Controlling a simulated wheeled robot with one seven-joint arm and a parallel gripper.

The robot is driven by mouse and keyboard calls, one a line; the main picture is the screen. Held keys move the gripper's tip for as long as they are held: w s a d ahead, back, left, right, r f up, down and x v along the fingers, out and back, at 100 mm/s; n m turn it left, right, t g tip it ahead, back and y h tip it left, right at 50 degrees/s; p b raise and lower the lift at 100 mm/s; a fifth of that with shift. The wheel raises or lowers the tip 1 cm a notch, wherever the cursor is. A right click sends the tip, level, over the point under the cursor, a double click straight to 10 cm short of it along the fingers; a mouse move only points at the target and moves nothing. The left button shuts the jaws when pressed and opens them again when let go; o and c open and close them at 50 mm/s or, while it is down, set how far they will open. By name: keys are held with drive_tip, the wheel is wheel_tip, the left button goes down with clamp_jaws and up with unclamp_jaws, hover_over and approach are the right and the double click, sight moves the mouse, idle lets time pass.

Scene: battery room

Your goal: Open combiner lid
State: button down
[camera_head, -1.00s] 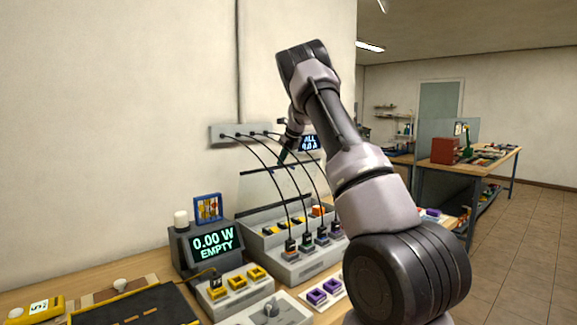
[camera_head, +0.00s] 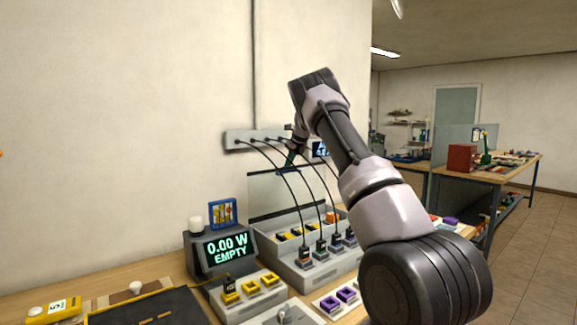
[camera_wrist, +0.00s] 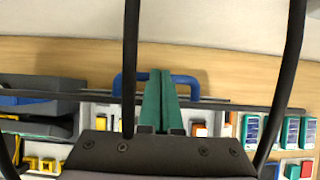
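The combiner (camera_head: 321,271) is the pale grey box on the bench, with cables plugged along its front and yellow slots inside. In the wrist view a blue handle (camera_wrist: 186,80) runs behind my green fingertips. My gripper (camera_wrist: 161,76) has its two fingers together, overlapping the handle. I cannot tell whether they touch it. In the head view my gripper (camera_head: 291,158) is small, near the lid's top edge and partly hidden by my arm.
A display (camera_head: 224,250) reads 0.00 W EMPTY, left of the combiner. A grey block with yellow sockets (camera_head: 251,288) stands in front. Cables from a wall box (camera_head: 236,140) hang close to my gripper. A second bench with a red box (camera_head: 462,158) is at right.

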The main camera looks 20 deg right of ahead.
drive_tip(key=shift+r, duration=0.1)
drive_tip(key=s+r+n, duration=0.5)
drive_tip(key=s+r, duration=1.1)
drive_tip(key=s+a+r+n, duration=0.1)
drive_tip(key=s+r+n, duration=0.15)
drive_tip(key=s, duration=0.25)
drive_tip(key=s+a+r+n+y, duration=0.1)
drive_tip(key=s+a+n, duration=0.15)
drive_tip(key=s, duration=0.25)
drive_tip(key=s+a+r+n, duration=0.1)
drive_tip(key=s+n, duration=0.2)
drive_tip(key=s, duration=0.2)
drive_tip(key=s+a+f+n, duration=0.2)
drive_tip(key=s+n, duration=0.3)
drive_tip(key=s, duration=0.4)
drive_tip(key=s+a+f+n, duration=0.2)
drive_tip(key=s+n, duration=0.3)
drive_tip(key=s, duration=0.4)
drive_tip(key=s+a+f+n+t+h, duration=0.1)
drive_tip(key=s+a+f+n, duration=0.1)
drive_tip(key=s+n, duration=0.3)
drive_tip(key=s+f, duration=0.1)
drive_tip(key=s, duration=0.3)
drive_tip(key=shift+a+f, duration=0.35)
